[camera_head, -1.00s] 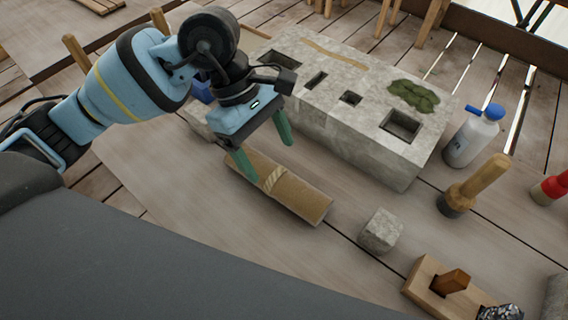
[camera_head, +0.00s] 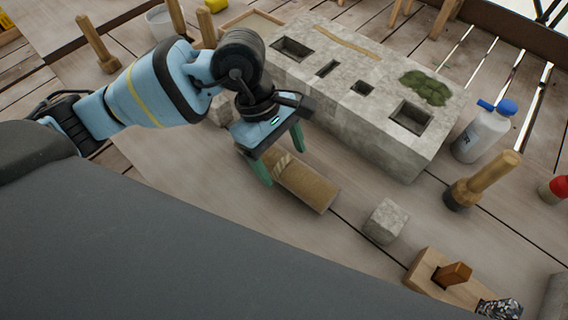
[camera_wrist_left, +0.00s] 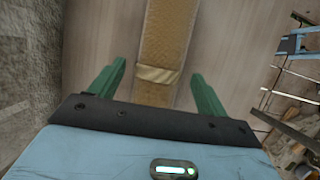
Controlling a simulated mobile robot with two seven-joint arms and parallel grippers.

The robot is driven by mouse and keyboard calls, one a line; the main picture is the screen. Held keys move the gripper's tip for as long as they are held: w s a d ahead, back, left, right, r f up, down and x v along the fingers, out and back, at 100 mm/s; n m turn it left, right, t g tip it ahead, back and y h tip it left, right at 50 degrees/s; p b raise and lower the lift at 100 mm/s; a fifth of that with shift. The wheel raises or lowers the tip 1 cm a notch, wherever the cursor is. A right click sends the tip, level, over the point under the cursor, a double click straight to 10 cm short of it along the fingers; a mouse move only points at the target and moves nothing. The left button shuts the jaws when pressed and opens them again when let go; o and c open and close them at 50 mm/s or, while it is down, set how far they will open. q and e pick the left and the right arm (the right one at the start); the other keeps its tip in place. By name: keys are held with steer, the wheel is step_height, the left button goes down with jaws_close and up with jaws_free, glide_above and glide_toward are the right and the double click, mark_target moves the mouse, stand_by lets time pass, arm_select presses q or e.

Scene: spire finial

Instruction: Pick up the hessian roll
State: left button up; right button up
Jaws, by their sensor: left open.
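The hessian roll (camera_head: 306,186) is a brown cylinder with a paler band round it, lying on the wooden boards in front of the stone block. In the left wrist view the roll (camera_wrist_left: 166,38) runs up the picture between my two green fingers, its band (camera_wrist_left: 157,75) near the fingertips. My left gripper (camera_head: 281,160) is open, its fingers on either side of the roll's banded end, with a gap to the roll on both sides. It also shows in the left wrist view (camera_wrist_left: 156,75). The gripper hides the roll's far end in the head view. My right gripper is not in view.
A long stone block (camera_head: 375,130) with square holes and green moss (camera_head: 425,88) stands behind the roll.

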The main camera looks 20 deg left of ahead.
mark_target(284, 162)
arm_select(q)
steer(key=shift+x, duration=0.9)
steer(key=c, duration=1.2)
steer(key=shift+c, duration=0.2)
step_height(284, 162, up, 10)
steer(key=shift+r, duration=0.1)
steer(key=shift+s, duration=0.1)
